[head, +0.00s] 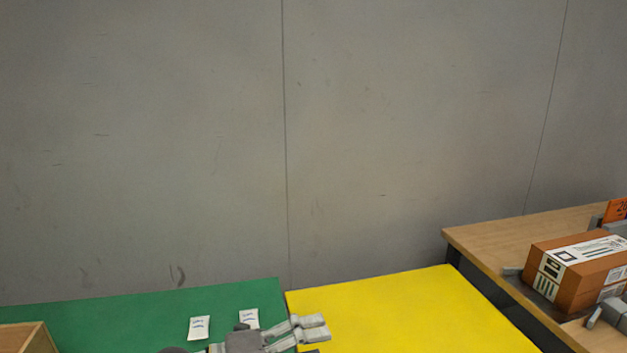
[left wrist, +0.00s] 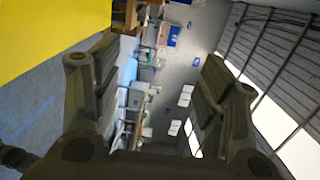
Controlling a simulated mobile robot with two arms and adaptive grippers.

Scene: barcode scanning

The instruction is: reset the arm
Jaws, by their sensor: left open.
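My left gripper (head: 313,328) is at the bottom of the head view, above the seam between the green table top and the yellow table top. Its fingers point right and are apart, with nothing visible between them. In the left wrist view the two fingers (left wrist: 146,85) stand wide apart with only the far room between them. Grey parts that look like my right gripper (head: 606,312) show at the right edge of the head view, beside a brown box (head: 570,285). Whether its fingers touch the box cannot be told.
Two small white packets (head: 199,327) lie on the green top (head: 120,315), close to my left gripper. A wooden bin (head: 25,338) is at the lower left. The yellow top (head: 420,310) is clear. A wooden table (head: 490,238) at the right carries the box and an orange item (head: 615,210).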

